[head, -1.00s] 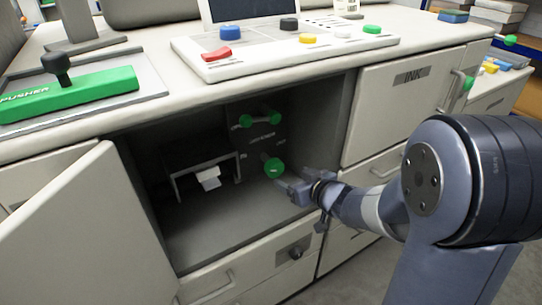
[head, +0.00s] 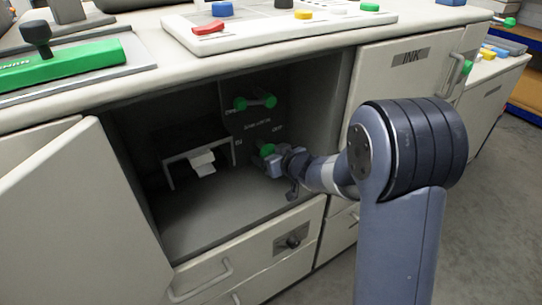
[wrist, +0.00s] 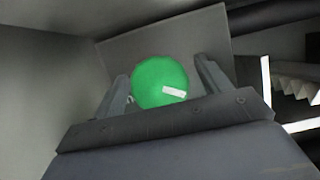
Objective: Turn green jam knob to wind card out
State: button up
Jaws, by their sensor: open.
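The green jam knob (head: 266,149) is on the inner panel of the open cabinet, partly hidden by my gripper in the head view. In the wrist view the round knob (wrist: 160,82) with a white mark sits between my two open fingers. My gripper (wrist: 163,88) is around the knob, with small gaps that I cannot judge exactly; it also shows in the head view (head: 272,158). A white card (head: 202,161) sticks out of the grey slot frame (head: 168,175) left of the knob.
A green-ended lever (head: 255,102) is above the knob on the same panel. The open cabinet door (head: 75,220) stands at left, and the worktop (head: 130,88) edge runs overhead. A drawer (head: 240,265) lies below. The cabinet floor is clear.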

jog(key=c, duration=1)
jog(key=shift+o, duration=0.2)
